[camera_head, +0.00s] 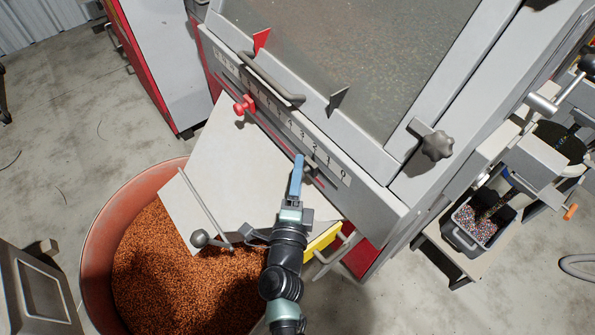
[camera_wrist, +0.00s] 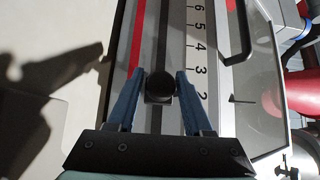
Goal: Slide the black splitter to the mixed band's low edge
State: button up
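The black splitter's round knob (camera_wrist: 160,84) stands on the dark slot beside the number scale, near the 3 in the wrist view. My gripper (camera_wrist: 160,76) has its blue fingers on either side of the knob, with what look like narrow gaps. In the head view my gripper (camera_head: 299,160) reaches the low-number end of the scale (camera_head: 290,125) and hides most of the knob. A black pointer fin (camera_head: 338,100) stands at the deck's lower edge; it also shows in the wrist view (camera_wrist: 241,99). The mixed band's edges cannot be made out.
A red knob (camera_head: 244,105) and red fin (camera_head: 261,40) sit farther up the scale. A grey bar handle (camera_head: 270,80) stands nearby. A pale chute (camera_head: 215,175) slopes to a tub (camera_head: 100,240) of copper granules. A yellow-edged part (camera_head: 322,240) lies right of my arm.

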jog(key=shift+o, duration=1.2)
jog(key=shift+s, duration=0.1)
jog(key=s+a, duration=0.2)
jog(key=s, duration=1)
jog(key=shift+s, duration=0.35)
